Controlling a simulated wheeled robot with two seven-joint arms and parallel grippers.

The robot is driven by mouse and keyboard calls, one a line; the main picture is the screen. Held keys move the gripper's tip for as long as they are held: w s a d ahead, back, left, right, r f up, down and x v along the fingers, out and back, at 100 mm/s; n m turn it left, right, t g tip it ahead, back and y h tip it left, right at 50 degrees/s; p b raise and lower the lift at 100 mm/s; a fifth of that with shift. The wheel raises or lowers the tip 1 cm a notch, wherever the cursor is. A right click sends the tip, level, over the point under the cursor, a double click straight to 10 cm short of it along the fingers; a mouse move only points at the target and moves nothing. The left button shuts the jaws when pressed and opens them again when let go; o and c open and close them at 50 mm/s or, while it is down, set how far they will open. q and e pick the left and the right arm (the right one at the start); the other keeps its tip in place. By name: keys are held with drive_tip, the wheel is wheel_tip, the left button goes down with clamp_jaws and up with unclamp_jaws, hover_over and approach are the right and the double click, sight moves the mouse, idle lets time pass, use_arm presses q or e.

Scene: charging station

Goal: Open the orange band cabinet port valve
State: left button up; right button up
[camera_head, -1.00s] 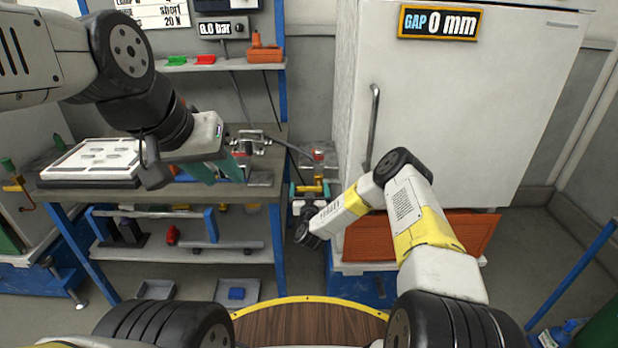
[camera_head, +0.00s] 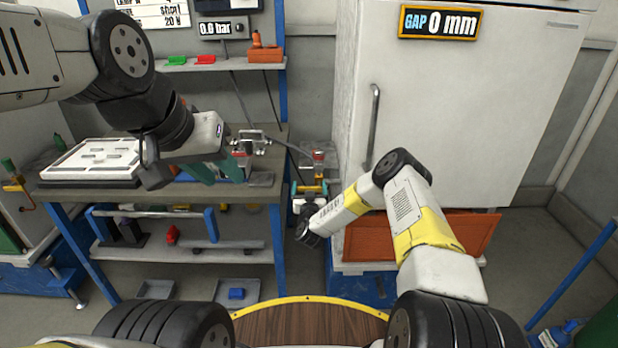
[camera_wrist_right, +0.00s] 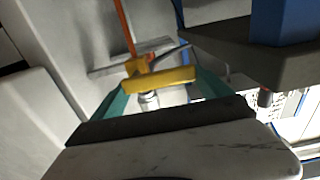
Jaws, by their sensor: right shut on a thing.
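The cabinet port valve has a yellow bar handle (camera_wrist_right: 160,82) above a silver fitting (camera_wrist_right: 149,101) in the right wrist view. An orange strip (camera_wrist_right: 125,25) rises behind it. My right gripper (camera_wrist_right: 158,88) is shut on the handle, a teal finger at each end. In the head view this right gripper (camera_head: 309,190) is beside the cabinet's lower left edge, below a red-orange part (camera_head: 318,156). Its wrist partly hides the valve. My left gripper (camera_head: 221,167) hangs over the workbench, its teal fingers apart; I see nothing held between them.
The white cabinet (camera_head: 450,110) with a vertical handle stands right of the valve. The grey workbench (camera_head: 90,193) at left carries a white tray (camera_head: 92,160) and a metal fixture (camera_head: 250,140). A display (camera_head: 222,28) reads 0.0 bar; a sign (camera_head: 440,22) reads GAP 0 mm.

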drive_tip(key=shift+n, duration=0.3)
drive_tip(key=n, duration=0.1)
drive_tip(key=f+n, duration=0.1)
drive_tip(key=n, duration=0.2)
drive_tip(key=shift+a+f+n, duration=0.2)
drive_tip(key=shift+f+n, duration=0.1)
drive_tip(key=n, duration=0.1)
drive_tip(key=f+n, duration=0.1)
drive_tip(key=n, duration=0.2)
drive_tip(key=shift+d+f+n, duration=0.2)
drive_tip(key=shift+d+n, duration=0.1)
drive_tip(key=shift+d, duration=0.05)
drive_tip(key=shift+d+f+n, duration=0.3)
drive_tip(key=shift+d+n, duration=0.1)
drive_tip(key=shift+n, duration=0.95)
drive_tip(key=shift+d+f+n, duration=0.3)
drive_tip(key=shift+d+n, duration=0.05)
drive_tip(key=shift+n, duration=1.05)
drive_tip(key=shift+d+f+n, duration=0.3)
drive_tip(key=shift+d+n, duration=0.1)
drive_tip(key=shift+n, duration=0.95)
drive_tip(key=shift+d, duration=0.1)
drive_tip(key=o, duration=1.9)
drive_tip(key=shift+s, duration=0.15)
